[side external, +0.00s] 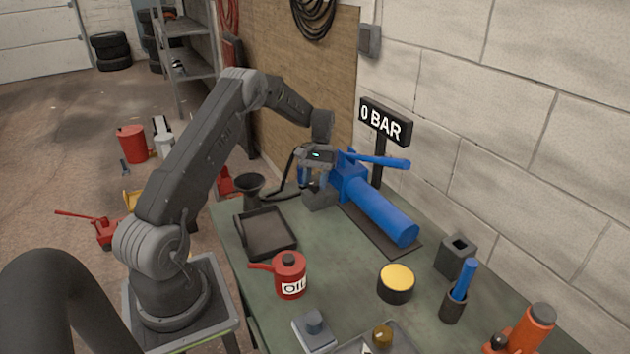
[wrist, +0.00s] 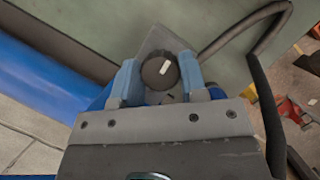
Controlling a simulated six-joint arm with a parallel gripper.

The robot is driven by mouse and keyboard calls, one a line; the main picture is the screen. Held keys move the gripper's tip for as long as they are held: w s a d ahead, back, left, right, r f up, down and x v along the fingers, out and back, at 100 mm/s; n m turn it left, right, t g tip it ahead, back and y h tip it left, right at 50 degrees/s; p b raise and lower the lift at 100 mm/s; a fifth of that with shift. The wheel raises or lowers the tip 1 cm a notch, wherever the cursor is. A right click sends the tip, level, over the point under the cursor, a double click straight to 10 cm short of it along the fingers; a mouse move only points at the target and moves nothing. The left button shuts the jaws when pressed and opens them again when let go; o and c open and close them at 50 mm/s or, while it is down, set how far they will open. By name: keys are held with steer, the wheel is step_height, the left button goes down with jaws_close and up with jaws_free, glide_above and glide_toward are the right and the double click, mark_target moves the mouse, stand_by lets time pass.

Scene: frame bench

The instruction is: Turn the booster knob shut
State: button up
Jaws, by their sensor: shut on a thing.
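The booster knob (wrist: 157,75) shows in the wrist view as a dark round knob with a white pointer mark tilted up and to the right. It sits on a grey block (wrist: 163,38), which also shows in the side view (side external: 319,199). My gripper (wrist: 159,73) has its blue fingers on either side of the knob, shut on it. In the side view my gripper (side external: 313,182) points down over the block, and the knob is hidden there. The blue pump (side external: 380,212) with its lever (side external: 378,160) lies beside my gripper. The sign (side external: 384,124) reads 0 BAR.
A yellow-topped tin (side external: 396,284) is nearer the front. A dark hose (wrist: 262,90) runs close beside my gripper.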

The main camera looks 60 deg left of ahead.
steer(key=shift+m, duration=0.4)
steer(key=o, duration=0.9)
steer(key=v, duration=1.3)
steer(key=shift+w+r, duration=0.2)
steer(key=shift+r, duration=0.2)
steer(key=shift+d, duration=0.1)
